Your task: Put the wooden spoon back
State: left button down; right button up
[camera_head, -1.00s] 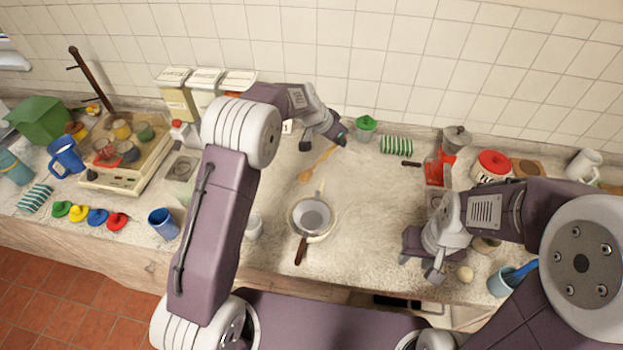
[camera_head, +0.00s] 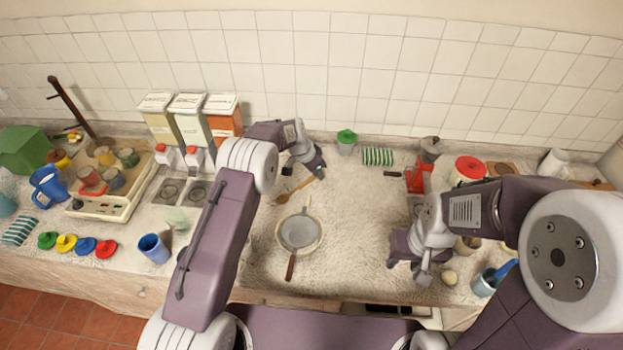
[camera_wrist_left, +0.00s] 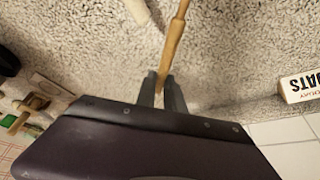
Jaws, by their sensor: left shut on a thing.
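The wooden spoon (camera_head: 294,191) lies on the worktop with its bowl end toward the lower left in the head view. My left gripper (camera_head: 305,172) is at its upper right end. In the left wrist view my left gripper (camera_wrist_left: 160,88) is shut on the end of the spoon's thin handle (camera_wrist_left: 174,38). The spoon's bowl is out of that view. My right gripper (camera_head: 407,270) is open and empty over the worktop on the right. A blue cup (camera_head: 483,284) with a blue-handled tool in it stands to its right.
Storage boxes (camera_head: 190,121) stand behind my left arm. A green-lidded jar (camera_head: 346,142) and a striped cloth (camera_head: 378,156) are at the back. The worktop between the arms is mostly clear.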

aim_at(316, 185)
pick_arm(q)
jog(key=shift+w+a+f, duration=0.3)
jog(key=shift+a+f, duration=0.15)
jog(key=shift+a, duration=0.35)
notch_tip(316, 185, down, 4)
jog(key=shift+s+d+r+p, duration=0.1)
jog(key=shift+r+p, duration=0.05)
jog(key=shift+p, duration=0.75)
jog(key=shift+f+b, duration=0.3)
jog(key=c, duration=1.4)
grip_release()
jog(key=shift+c, duration=0.2)
jog(key=shift+r, duration=0.2)
jog(key=b+v, duration=0.1)
jog(key=v, duration=1.1)
jog(key=shift+b, duration=0.4)
